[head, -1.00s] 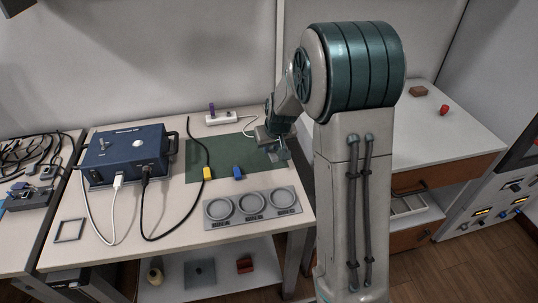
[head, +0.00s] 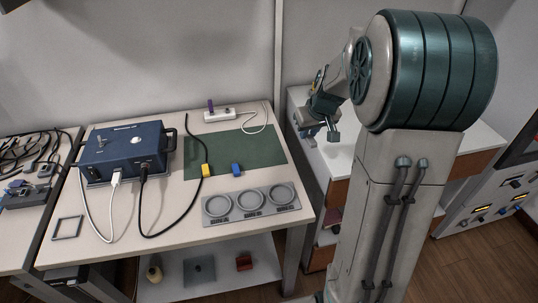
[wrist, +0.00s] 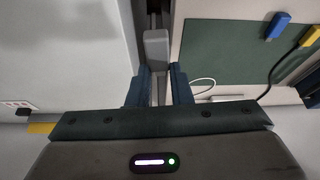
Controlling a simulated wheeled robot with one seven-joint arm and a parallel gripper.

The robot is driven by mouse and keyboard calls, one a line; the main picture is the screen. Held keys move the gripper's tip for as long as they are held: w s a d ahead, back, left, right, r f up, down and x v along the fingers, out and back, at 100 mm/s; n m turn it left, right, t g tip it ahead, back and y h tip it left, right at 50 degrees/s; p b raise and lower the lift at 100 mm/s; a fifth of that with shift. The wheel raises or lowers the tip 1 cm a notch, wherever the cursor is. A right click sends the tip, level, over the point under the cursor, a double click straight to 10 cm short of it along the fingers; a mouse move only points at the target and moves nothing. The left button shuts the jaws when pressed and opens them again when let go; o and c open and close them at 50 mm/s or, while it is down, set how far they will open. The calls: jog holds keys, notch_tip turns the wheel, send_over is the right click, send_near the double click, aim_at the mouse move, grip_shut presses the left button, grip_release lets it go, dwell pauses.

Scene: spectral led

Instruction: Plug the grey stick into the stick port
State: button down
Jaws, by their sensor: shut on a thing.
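My gripper (head: 322,134) hangs to the right of the main table, over the gap beside the right-hand cabinet. In the wrist view its dark fingers (wrist: 161,78) are shut on a grey stick (wrist: 156,48), which points out ahead of the fingertips. A white strip (head: 220,115) with an upright purple stick (head: 211,105) stands at the back of the table, with a white cable. I cannot tell for sure which opening is the stick port.
A green mat (head: 262,150) lies on the table (head: 180,222), with blue (head: 237,169) and yellow (head: 206,170) connectors near its front edge. A blue box (head: 122,152) with cables stands left. A grey tray (head: 216,218) with three round recesses lies in front.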

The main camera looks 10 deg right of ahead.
send_over(267, 158)
jog(key=s, duration=0.1)
jog(key=f, duration=0.7)
jog(key=shift+s+d+p, duration=0.15)
jog(key=shift+s+p, duration=0.05)
jog(key=shift+p, duration=0.15)
jog(key=shift+f+b, duration=0.4)
jog(key=shift+f, duration=1.7)
jog(key=c, duration=1.3)
grip_release()
jog(key=shift+r, duration=0.1)
jog(key=shift+r+p, duration=0.1)
jog(key=shift+p, duration=0.25)
jog(key=v, duration=1.4)
jog(key=s+r+m+g, duration=0.1)
jog(key=s+r+g, duration=0.1)
jog(key=s, duration=2.1)
jog(key=shift+a+r, duration=0.45)
jog(key=shift+r, duration=0.15)
jog(key=shift+s+f, duration=0.1)
jog(key=shift+s, duration=0.3)
jog(key=shift+c, duration=0.5)
